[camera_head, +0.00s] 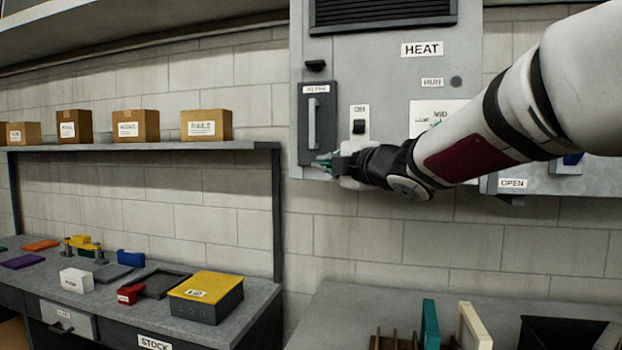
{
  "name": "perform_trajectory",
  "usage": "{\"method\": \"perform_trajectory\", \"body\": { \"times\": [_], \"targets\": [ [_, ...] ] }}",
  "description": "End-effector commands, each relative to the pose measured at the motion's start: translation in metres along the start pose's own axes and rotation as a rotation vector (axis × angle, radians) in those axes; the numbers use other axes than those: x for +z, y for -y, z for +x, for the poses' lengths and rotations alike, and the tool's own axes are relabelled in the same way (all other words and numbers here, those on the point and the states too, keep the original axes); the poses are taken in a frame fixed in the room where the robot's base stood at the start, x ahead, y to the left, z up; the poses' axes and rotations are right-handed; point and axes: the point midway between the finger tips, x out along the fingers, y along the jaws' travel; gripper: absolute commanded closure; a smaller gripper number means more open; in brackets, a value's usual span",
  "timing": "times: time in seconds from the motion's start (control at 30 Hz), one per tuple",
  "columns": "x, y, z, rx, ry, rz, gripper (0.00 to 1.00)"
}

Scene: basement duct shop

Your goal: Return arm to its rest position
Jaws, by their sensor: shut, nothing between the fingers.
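My arm (478,150) reaches in from the upper right across the front of a grey wall cabinet (380,60). My gripper (324,163) is shut and empty. It appears just below the grey door with a vertical handle (313,123) at the cabinet's lower left. I cannot tell whether the fingertips touch the cabinet. A black switch (359,127) shows just above the gripper. My arm partly hides the dial plate marked MID (426,112).
A shelf (180,146) with several cardboard boxes is at left, above a grey workbench (130,319) holding a yellow-lidded box (206,297) and small parts. A second bench (340,310) below my arm holds a rack with teal (430,325) and cream (474,326) panels and a black bin (565,333).

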Motion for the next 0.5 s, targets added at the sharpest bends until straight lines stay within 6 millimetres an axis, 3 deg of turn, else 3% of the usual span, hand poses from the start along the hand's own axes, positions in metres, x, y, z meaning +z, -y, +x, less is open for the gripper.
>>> {"method": "perform_trajectory", "body": {
  "times": [0.17, 0.33, 0.5],
  "targets": [
    [0.019, 0.003, -0.034, -0.038, 0.14, 0.14, 1.0],
    [0.046, 0.038, -0.117, -0.127, 0.432, 0.486, 1.0],
    [0.043, 0.103, -0.215, -0.234, 0.713, 0.87, 1.0]
  ]
}}
